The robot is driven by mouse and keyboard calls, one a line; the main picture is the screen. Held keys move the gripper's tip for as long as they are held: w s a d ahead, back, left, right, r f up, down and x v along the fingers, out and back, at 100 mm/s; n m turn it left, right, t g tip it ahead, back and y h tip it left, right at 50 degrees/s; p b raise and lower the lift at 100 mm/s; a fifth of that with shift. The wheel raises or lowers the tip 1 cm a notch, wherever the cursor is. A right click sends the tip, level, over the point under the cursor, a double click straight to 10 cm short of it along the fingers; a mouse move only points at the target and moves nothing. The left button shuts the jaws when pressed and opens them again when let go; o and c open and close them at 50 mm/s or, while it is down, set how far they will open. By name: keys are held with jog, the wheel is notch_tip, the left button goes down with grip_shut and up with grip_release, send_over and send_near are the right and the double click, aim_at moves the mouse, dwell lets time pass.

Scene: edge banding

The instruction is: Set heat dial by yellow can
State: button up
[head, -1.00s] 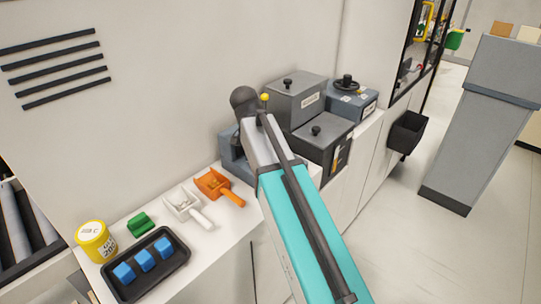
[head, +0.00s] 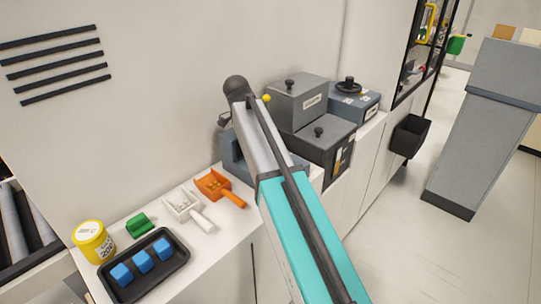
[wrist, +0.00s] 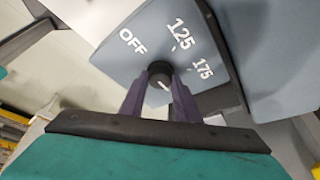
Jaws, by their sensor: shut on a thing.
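The heat dial is a dark round knob (wrist: 158,70) on a blue-grey panel (wrist: 115,65) marked OFF, 125 and 175. A short white mark shows on the knob; I cannot tell which setting it points to. My gripper (wrist: 159,84) is shut on the knob, with one purple finger on each side. The yellow can (head: 90,246) stands at the left end of the counter in the head view. It has a white lid and a dark printed label, too small to read surely. My arm hides the gripper and dial in the head view.
A black tray (head: 176,274) with blue blocks, a green block (head: 139,225), a white scoop (head: 186,207) and an orange scoop (head: 213,186) lie on the counter (head: 222,236). Grey boxes (head: 297,104) with black knobs stand behind my arm. A black bin (head: 409,137) hangs at right.

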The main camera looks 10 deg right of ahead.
dwell(0.4)
jog(key=o, duration=1)
jog(key=shift+o, duration=0.2)
jog(key=shift+a, duration=0.1)
jog(key=s+p+v, duration=0.1)
jog(key=p+v, duration=0.6)
jog(key=v, duration=0.6)
jog(key=shift+w+r, duration=0.4)
jog(key=shift+w, duration=0.1)
jog(key=shift+p, duration=0.3)
